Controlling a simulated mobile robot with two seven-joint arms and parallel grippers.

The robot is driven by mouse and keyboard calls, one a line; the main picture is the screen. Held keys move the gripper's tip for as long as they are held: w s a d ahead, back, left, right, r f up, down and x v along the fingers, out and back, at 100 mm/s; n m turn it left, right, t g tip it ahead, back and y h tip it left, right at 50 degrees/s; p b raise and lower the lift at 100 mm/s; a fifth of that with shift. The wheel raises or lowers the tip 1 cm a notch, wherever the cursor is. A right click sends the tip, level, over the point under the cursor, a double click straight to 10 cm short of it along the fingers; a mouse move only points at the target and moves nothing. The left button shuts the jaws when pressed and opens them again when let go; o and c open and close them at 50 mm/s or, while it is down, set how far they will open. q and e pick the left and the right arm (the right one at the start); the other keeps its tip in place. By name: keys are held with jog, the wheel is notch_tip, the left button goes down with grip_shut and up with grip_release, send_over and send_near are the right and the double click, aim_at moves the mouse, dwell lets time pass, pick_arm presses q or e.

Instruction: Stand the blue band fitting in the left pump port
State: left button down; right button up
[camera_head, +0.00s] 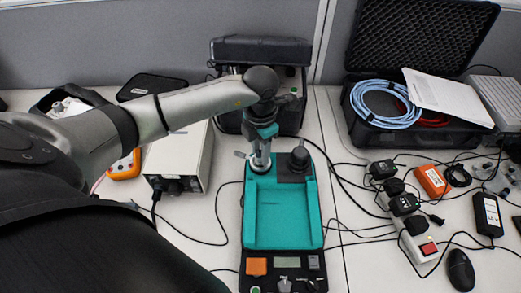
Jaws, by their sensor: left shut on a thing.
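My left arm comes in from the left, and my left gripper (262,147) points down over the back left corner of the teal calibrator unit (283,237). It is shut on a small, pale metallic piece, which I take to be the blue band fitting (261,162); its blue band is hard to make out. The fitting is upright, or close to it, at the left pump port (259,169). The fingers and fitting largely cover the port, so I cannot tell whether the fitting is in it or just above. My right gripper is not in view.
A dark round-topped part (299,158) stands right of the gripper on the unit. A white box (180,157) is at left, a black case (262,52) behind. At right are an open case (410,130), a power strip (420,245) and loose cables.

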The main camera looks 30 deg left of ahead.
pick_arm(q)
jog(key=shift+f, duration=0.25)
dwell(0.3)
jog(key=shift+c, duration=2.3)
grip_release()
jog(key=shift+r, duration=0.1)
notch_tip(320, 180, up, 15)
jog(key=p, duration=0.1)
jog(key=shift+s, duration=0.1)
